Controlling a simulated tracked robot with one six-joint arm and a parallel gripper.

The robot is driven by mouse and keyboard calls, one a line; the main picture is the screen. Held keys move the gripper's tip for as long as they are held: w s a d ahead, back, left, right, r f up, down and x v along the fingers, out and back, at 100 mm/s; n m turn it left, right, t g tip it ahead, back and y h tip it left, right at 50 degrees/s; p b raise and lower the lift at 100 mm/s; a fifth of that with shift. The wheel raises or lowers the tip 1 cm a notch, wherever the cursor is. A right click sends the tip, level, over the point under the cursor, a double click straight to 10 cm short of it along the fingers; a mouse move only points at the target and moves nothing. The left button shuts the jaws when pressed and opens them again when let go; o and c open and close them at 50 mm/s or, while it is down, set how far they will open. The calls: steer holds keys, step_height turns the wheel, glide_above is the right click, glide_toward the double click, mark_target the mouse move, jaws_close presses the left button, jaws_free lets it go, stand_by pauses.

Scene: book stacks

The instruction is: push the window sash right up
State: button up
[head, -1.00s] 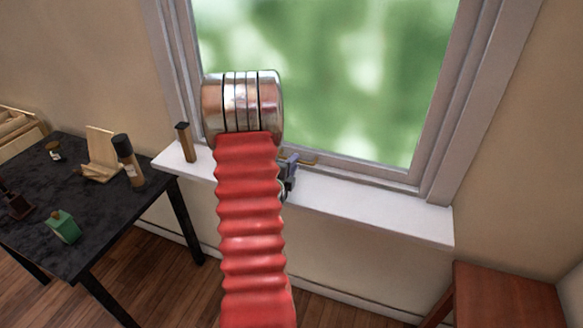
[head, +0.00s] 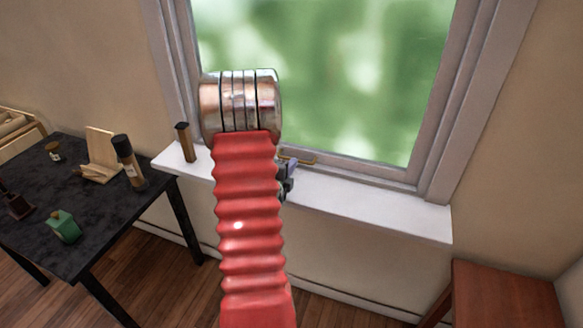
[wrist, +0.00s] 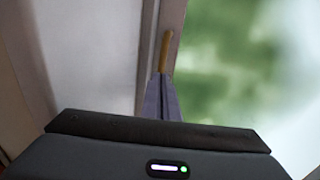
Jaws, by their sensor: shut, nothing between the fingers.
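The window sash (head: 365,171) is down, with its grey bottom rail close above the white sill. A brass lift handle (head: 300,160) is on that rail; it also shows in the wrist view (wrist: 166,52), just beyond my fingertips. My gripper (head: 288,178) is mostly hidden behind my red arm in the head view, over the sill and just below the handle. In the wrist view my gripper (wrist: 160,78) has its fingers together and empty, with tips at the handle's near end. I cannot tell whether they touch it.
The white sill (head: 390,213) runs under the window. A brown bottle with a dark cap (head: 187,145) stands at its left end. A black table (head: 105,215) with small items is at left. A reddish wooden stool or table (head: 505,295) is at lower right.

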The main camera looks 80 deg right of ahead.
steer(key=shift+o, duration=1.4)
steer(key=shift+d+f, duration=0.2)
steer(key=shift+o, duration=0.3)
steer(key=shift+a+r, duration=0.1)
steer(key=shift+a, duration=0.05)
steer(key=v, duration=1.3)
steer(key=shift+a, duration=0.35)
steer(key=shift+w+r, duration=0.1)
steer(key=shift+w, duration=0.05)
